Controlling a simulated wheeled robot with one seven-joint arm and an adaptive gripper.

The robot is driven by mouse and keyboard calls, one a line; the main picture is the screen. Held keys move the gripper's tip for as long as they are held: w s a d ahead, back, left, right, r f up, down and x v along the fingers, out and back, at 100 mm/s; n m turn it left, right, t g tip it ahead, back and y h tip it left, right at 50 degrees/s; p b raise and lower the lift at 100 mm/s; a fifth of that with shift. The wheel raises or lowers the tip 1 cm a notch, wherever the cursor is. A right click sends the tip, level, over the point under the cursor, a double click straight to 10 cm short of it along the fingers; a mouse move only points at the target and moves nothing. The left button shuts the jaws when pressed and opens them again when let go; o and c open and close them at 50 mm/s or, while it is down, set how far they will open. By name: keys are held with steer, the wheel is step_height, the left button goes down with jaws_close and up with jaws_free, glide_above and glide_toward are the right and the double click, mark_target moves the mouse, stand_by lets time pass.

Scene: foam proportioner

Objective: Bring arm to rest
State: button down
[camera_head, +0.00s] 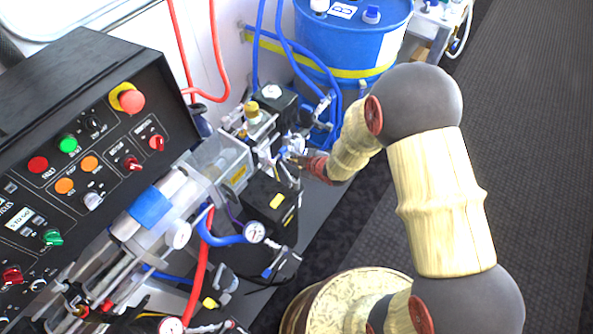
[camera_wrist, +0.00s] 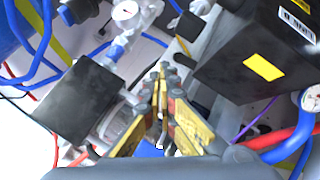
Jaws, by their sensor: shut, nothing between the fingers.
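My arm (camera_head: 435,200) reaches from the lower right up and over toward the machine in the head view. My gripper (camera_wrist: 162,75) shows in the wrist view with its yellow-sided fingers together and nothing between them. In the head view the gripper (camera_head: 292,157) is small and partly lost among the fittings beside the pump assembly. In the wrist view its fingertips lie over hoses and metal fittings, between two black boxes. I cannot tell whether the tips touch anything.
A black control panel (camera_head: 90,150) with buttons stands at left. A blue drum (camera_head: 350,45) stands at the back. Red hoses (camera_head: 222,60), blue hoses (camera_head: 257,50) and a gauge (camera_head: 255,232) crowd the area near the gripper. The dark floor (camera_head: 530,130) at right is clear.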

stand_by(0.8)
steer(key=s+d+f+m+g+h, duration=0.3)
steer(key=s+d+f, duration=0.2)
steer(key=s+d, duration=0.1)
steer(key=s+d+r+m+g+h, duration=0.1)
steer(key=s+d+r+m+h, duration=0.1)
steer(key=s+d+r+m, duration=0.45)
steer(key=s+r, duration=0.3)
steer(key=r, duration=0.7)
steer(key=s+d+r+m+t, duration=0.1)
steer(key=s+r, duration=0.5)
steer(key=r, duration=0.6)
steer(key=s+d+r+m+t, duration=0.1)
steer(key=s+d+r+m, duration=0.2)
steer(key=r, duration=0.9)
steer(key=s+m, duration=0.2)
steer(key=shift+s+d+r, duration=0.25)
steer(key=shift+s+r, duration=0.05)
